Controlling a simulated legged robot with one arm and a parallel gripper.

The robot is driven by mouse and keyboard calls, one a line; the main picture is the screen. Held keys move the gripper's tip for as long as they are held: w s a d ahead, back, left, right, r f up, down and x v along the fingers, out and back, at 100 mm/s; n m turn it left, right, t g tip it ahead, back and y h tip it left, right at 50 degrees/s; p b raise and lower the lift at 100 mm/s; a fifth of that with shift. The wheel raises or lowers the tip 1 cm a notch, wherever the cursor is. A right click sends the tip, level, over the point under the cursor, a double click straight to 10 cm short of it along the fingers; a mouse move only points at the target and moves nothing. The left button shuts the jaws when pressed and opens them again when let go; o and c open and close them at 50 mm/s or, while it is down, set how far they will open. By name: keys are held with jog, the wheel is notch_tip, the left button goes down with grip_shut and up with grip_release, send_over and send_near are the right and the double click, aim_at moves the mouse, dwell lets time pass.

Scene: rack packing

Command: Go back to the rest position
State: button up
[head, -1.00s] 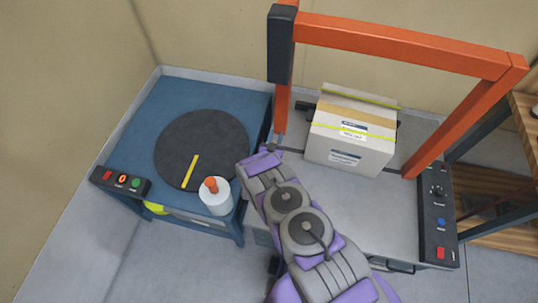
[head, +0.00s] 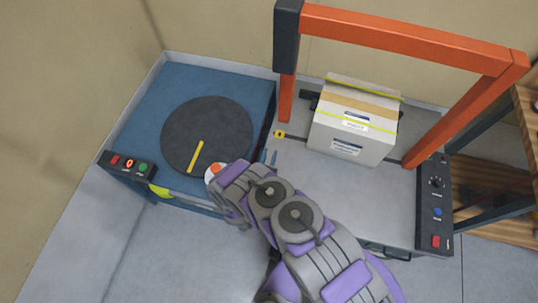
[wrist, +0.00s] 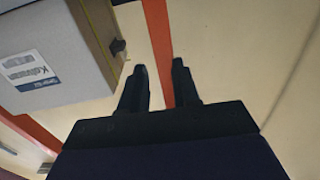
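My gripper (wrist: 161,75) shows in the wrist view with its two dark fingers apart and nothing between them. An orange post stands beyond the fingers against the pale wall. In the head view, my arm reaches up and left over the gap between the two tables; I cannot make out the fingers clearly there. A cardboard box (head: 352,138) with yellow-green straps sits on the grey table under the orange frame, apart from my arm. The box also shows in the wrist view (wrist: 50,40) at upper left, beside the gripper.
The blue table (head: 150,100) at left carries a dark round plate (head: 215,115) with a yellow bar (head: 195,157). A white cylinder with an orange top (head: 213,170) is mostly hidden by my arm. The orange frame (head: 400,35) arches over the grey table (head: 375,205).

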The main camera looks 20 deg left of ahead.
jog(key=shift+w, duration=0.1)
dwell(0.4)
jog(key=w+a+r+m+g, duration=0.15)
jog(key=w+r+g, duration=0.35)
jog(key=w+r, duration=0.6)
jog(key=d+r+g, duration=0.3)
jog(key=d+r, duration=0.1)
jog(key=r, duration=0.3)
jog(key=d+r+g, duration=0.2)
jog(key=d+r, duration=0.2)
jog(key=r, duration=0.3)
jog(key=s+d+r+g, duration=0.3)
jog(key=s+d+r, duration=0.3)
jog(key=s+r, duration=0.15)
jog(key=s+d+r+g, duration=0.2)
jog(key=s+d+r, duration=0.2)
jog(key=s, duration=0.7)
jog(key=s+d+r+g, duration=0.2)
jog(key=s+d+r, duration=0.3)
jog(key=s+d, duration=0.3)
jog(key=s+d+r+g+h, duration=0.1)
jog(key=s+d+r, duration=0.3)
jog(key=s, duration=1.1)
jog(key=shift+d+r+n+g, duration=0.35)
jog(key=shift+d+g, duration=0.55)
jog(key=shift+d, duration=0.2)
jog(key=shift+w+f, duration=0.1)
